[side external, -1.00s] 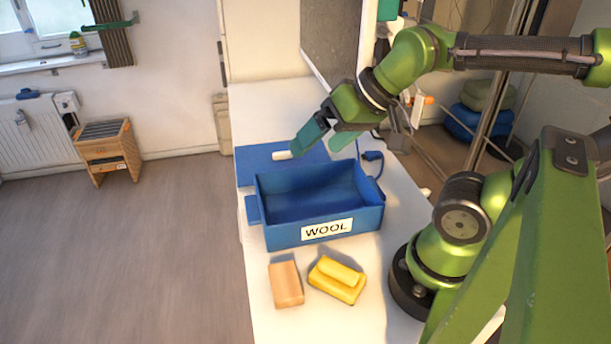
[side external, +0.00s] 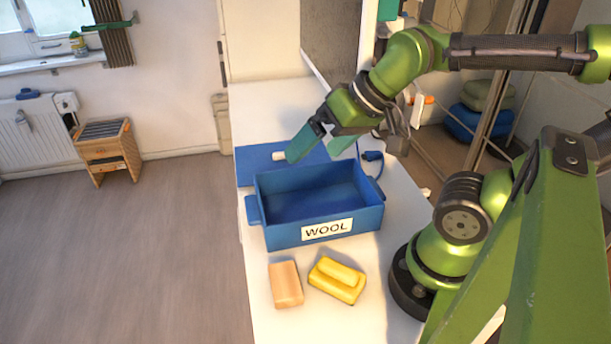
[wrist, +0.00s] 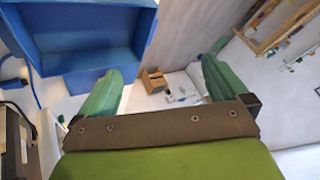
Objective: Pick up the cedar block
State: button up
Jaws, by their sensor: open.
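The cedar block (side external: 286,284), a tan wooden brick, lies on the white top in front of the blue drawer box in the side external view. A yellow folded bundle (side external: 338,280) lies just right of it, with a small gap. My gripper (side external: 318,150) hangs above the back part of the blue drawer box, well away from the block. Its two green fingers are apart and nothing is between them. In the wrist view my gripper (wrist: 157,85) also shows spread fingers. I do not see the block in the wrist view.
The blue drawer box (side external: 345,222) labelled WOOL stands open and looks empty, between my gripper and the block. It fills the wrist view's upper left (wrist: 85,52). A blue panel with a white handle (side external: 262,158) is behind it. A small wooden chest (side external: 109,150) stands on the floor.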

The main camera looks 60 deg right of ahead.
jog(key=w+a+f+n+g, duration=0.1)
jog(key=a+f+n+g, duration=0.35)
jog(key=a, duration=0.25)
jog(key=n+g+h, duration=0.2)
jog(key=n, duration=0.6)
send_over(283, 280)
notch_tip(283, 280, down, 2)
notch_tip(283, 280, down, 17)
jog(key=shift+f, duration=0.1)
jog(key=c, duration=1)
